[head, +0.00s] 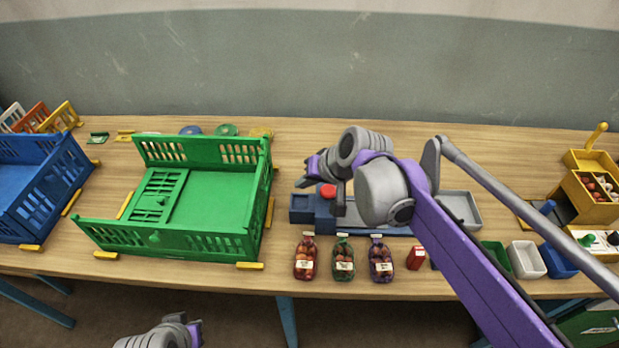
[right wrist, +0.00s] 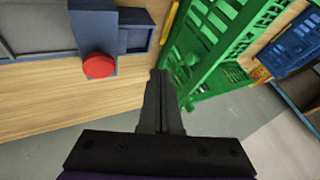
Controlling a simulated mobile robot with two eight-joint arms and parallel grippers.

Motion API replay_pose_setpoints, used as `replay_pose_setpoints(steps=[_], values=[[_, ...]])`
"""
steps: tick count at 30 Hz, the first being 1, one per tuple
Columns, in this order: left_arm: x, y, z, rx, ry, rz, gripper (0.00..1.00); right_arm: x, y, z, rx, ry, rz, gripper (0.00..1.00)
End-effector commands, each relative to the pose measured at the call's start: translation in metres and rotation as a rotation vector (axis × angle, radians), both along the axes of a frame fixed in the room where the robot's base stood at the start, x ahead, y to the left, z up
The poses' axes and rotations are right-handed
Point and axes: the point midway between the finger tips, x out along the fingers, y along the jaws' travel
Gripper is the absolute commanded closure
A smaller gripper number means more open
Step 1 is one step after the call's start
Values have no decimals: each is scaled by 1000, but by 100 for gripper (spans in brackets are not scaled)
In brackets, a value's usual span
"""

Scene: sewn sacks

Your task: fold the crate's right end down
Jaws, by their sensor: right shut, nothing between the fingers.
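The green crate (head: 212,200) stands on the table, left of centre. Its back, front and right end (head: 262,190) walls stand up. A slatted panel at its left end (head: 157,195) lies flat on the floor inside. My right gripper (head: 302,183) is to the right of the crate, apart from it, shut and empty. In the right wrist view the shut fingers (right wrist: 160,78) point toward the table beside the green crate wall (right wrist: 215,45). My left arm's wrist (head: 165,334) shows at the bottom edge; its fingers cannot be made out.
A blue crate (head: 35,185) stands at the left. A blue sealer-like device with a red button (head: 328,190) is right of the green crate, under my right arm. Filled sacks (head: 343,259) stand in front of it. Yellow blocks (head: 250,265) sit around the green crate.

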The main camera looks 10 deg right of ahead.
Motion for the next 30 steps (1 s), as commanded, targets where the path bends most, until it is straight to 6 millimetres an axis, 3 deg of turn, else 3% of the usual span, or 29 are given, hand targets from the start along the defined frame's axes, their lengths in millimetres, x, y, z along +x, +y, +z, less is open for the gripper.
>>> replay_pose_setpoints(steps=[6, 9, 15, 30], values=[[-1, 0, -3, 0, 2, 0, 100, 22, 19, -36, -1, -1, 4, 100], [0, 0, 0, 0, 0, 0, 100, 25, 35, -32, -1, -1, 5, 100], [1, 0, 3, 0, -1, 0, 100, 30, 51, -32, -1, -1, 2, 100], [1, 0, 3, 0, -2, 0, 100, 31, 54, -32, -8, 1, 1, 100]])
